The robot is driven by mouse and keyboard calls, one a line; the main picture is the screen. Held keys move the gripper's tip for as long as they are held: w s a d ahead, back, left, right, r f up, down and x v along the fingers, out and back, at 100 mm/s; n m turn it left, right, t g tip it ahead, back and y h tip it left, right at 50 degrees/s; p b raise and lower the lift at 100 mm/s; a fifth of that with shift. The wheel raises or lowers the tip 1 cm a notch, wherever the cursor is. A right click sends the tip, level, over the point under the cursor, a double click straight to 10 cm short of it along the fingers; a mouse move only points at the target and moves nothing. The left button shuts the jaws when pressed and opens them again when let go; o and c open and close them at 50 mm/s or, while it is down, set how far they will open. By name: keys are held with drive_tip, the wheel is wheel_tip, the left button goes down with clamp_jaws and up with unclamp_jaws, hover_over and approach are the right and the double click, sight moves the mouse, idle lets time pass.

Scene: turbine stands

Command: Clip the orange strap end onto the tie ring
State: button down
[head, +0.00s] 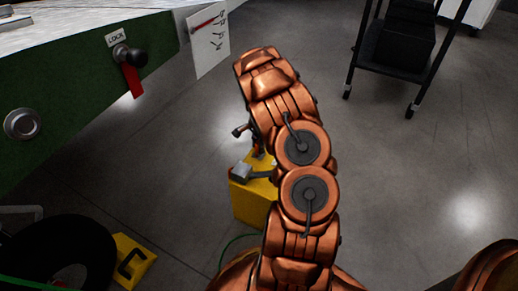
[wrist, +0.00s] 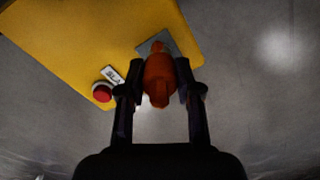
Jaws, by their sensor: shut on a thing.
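In the head view, my copper-coloured arm hides most of the gripper, and a bit of orange (head: 258,151) shows above the yellow box (head: 252,204). I cannot pick out a tie ring for certain; a round grey metal fitting (head: 22,124) is on the green panel.
The green panel (head: 70,95) at the left carries a black knob (head: 131,55) with a red tag and a LOCK label. A white card (head: 208,40) hangs at its end. A black cart (head: 403,38) stands at the back right. A red button (wrist: 102,92) is on the box.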

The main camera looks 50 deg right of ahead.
drive_tip(key=shift+r+p, duration=0.3)
drive_tip(key=shift+r, duration=0.4)
idle(0.5)
drive_tip(key=shift+r+p, duration=0.45)
drive_tip(key=shift+r, duration=0.95)
drive_tip(key=shift+s, duration=0.1)
